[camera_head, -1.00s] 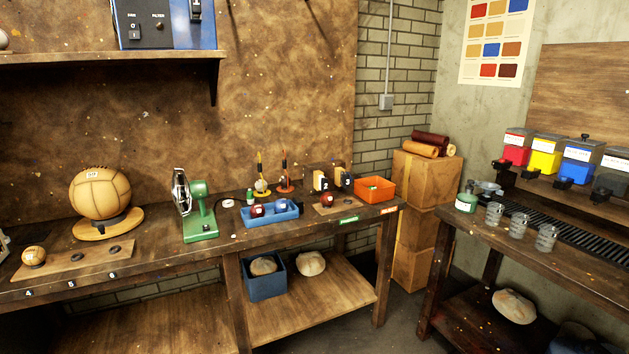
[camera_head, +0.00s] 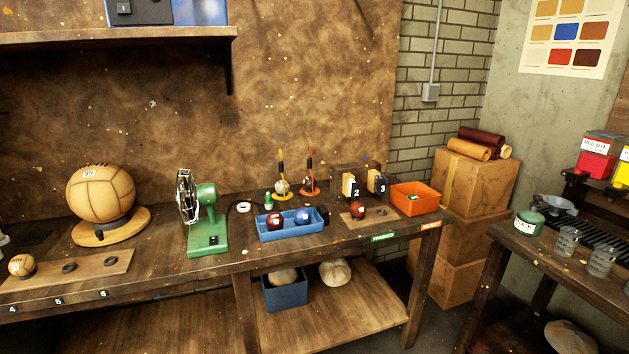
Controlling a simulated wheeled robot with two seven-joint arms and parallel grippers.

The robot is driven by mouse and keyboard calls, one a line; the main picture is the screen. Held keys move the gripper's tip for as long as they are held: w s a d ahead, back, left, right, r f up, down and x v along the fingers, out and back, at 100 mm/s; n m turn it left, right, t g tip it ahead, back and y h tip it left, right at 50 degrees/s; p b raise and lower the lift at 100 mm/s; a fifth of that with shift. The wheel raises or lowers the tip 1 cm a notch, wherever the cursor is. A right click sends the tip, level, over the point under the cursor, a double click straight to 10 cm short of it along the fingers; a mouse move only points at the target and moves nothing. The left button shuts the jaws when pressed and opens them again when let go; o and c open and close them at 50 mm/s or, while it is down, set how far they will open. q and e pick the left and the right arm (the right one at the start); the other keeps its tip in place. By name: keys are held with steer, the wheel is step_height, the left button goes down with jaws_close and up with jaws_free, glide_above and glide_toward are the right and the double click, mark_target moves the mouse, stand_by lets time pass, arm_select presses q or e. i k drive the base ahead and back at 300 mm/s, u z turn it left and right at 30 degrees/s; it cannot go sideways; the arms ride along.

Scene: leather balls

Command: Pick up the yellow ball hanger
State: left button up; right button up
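The yellow ball hanger (camera_head: 281,178) stands upright on the workbench, towards the back, behind the blue tray. It has a yellow base and a thin stem with a dark grip, and a pale ball sits low on it. An orange-red hanger (camera_head: 310,176) of like shape stands just to its right. Neither of my grippers shows in the head view.
The blue tray (camera_head: 289,234) with a red and a blue ball stands in front of the hangers. A green fan (camera_head: 206,222) is to the left, an orange bin (camera_head: 415,199) to the right. A shelf (camera_head: 120,38) overhangs the bench at upper left. Bare floor shows between the two benches.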

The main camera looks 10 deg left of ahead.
mark_target(284, 197)
steer(key=u, duration=0.25)
steer(key=i, duration=0.7)
steer(key=u, duration=0.6)
